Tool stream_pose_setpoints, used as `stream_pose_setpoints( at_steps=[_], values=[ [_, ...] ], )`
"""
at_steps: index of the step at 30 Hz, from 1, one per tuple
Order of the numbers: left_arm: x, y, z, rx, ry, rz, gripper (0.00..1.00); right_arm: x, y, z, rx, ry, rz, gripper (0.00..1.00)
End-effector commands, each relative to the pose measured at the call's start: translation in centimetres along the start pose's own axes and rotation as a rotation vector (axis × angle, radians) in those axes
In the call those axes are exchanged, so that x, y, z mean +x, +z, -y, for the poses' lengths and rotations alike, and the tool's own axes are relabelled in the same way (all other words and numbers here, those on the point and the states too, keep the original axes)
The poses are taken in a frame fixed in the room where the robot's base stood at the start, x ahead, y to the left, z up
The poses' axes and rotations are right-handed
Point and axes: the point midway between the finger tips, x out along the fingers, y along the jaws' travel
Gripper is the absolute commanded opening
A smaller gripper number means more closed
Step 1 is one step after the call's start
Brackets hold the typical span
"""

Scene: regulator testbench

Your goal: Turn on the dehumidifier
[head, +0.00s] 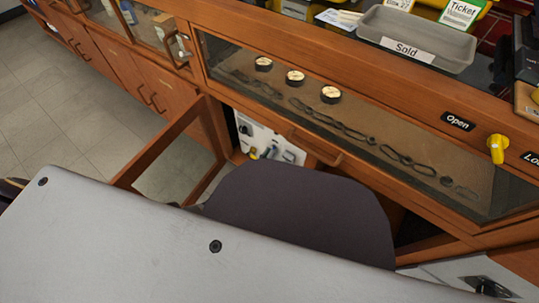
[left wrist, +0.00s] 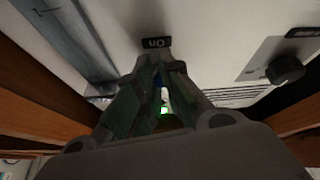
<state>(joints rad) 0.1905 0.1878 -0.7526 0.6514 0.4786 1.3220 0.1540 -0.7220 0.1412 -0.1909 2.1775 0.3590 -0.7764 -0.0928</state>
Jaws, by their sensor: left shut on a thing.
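A pale machine front, apparently the dehumidifier (left wrist: 215,30), fills the left wrist view, with a small dark label reading "On" (left wrist: 156,43), upside down in this view. My left gripper (left wrist: 163,84) is inside the cabinet, right by the "On" label, with its fingers closed together. A small bluish part (left wrist: 158,80) shows between the fingertips; most of it is hidden by them. In the head view my own arm covers the gripper. A white panel (head: 275,140) with small coloured parts shows inside the open cabinet. My right gripper is not in view.
A dark round knob (left wrist: 285,70) on a grey plate is at the right. A wooden glass-fronted door (head: 165,150) stands open. Above is a glass display case (head: 400,125) and a yellow knob (head: 497,147) by an "Open" label. Floor is clear at left.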

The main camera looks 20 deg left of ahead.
Motion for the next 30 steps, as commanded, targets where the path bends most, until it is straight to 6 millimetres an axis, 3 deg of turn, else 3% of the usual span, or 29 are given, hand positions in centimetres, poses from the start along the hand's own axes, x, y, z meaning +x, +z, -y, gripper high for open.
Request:
stream_pose_setpoints(
  at_steps=[16,17,22,30],
  values=[
    [0.11,-0.26,0.19,0.001,-0.001,-0.017,0.00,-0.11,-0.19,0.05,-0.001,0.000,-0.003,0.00],
    [0.11,-0.26,0.19,0.001,-0.001,-0.017,0.12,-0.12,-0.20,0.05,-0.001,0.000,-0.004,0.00],
    [0.11,-0.25,0.22,0.001,-0.001,-0.016,0.34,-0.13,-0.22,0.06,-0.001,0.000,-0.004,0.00],
    [0.04,-0.11,0.10,0.000,0.000,-0.011,0.34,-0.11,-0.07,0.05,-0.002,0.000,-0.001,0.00]
  ],
)
